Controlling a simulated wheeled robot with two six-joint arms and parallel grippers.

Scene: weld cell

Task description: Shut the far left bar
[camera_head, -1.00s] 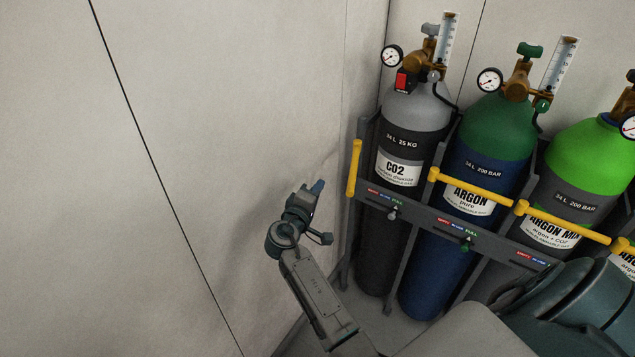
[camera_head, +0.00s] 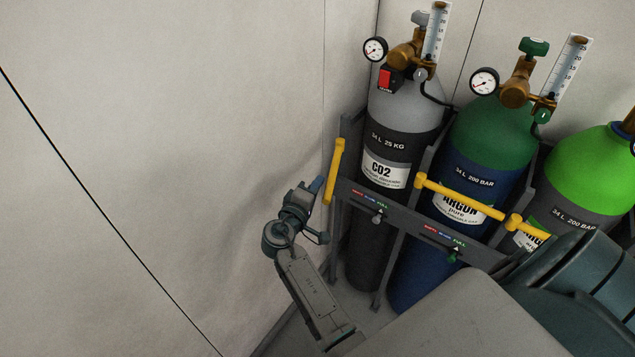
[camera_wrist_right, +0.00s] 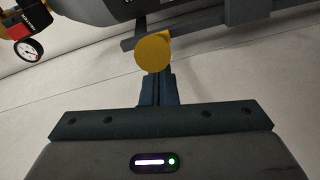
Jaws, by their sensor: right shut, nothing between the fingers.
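The far left bar (camera_head: 335,170) is yellow and stands at the left post of the rack, in front and left of the grey CO2 cylinder (camera_head: 408,112). It points out from the rack and does not cross the cylinder, so it is open. Its round yellow end (camera_wrist_right: 153,52) shows in the right wrist view just beyond the fingertips. My right gripper (camera_head: 318,185) is shut and empty, close to the left side of the bar. In the right wrist view its fingers (camera_wrist_right: 157,88) are together; I cannot tell whether they touch the bar. My left gripper is not in view.
Yellow bars cross the blue-green argon cylinder (camera_head: 492,135) and the bright green cylinder (camera_head: 585,170). The grey rack rail (camera_head: 405,222) runs along the front. A pale wall (camera_head: 170,130) lies left of my gripper, with free room between.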

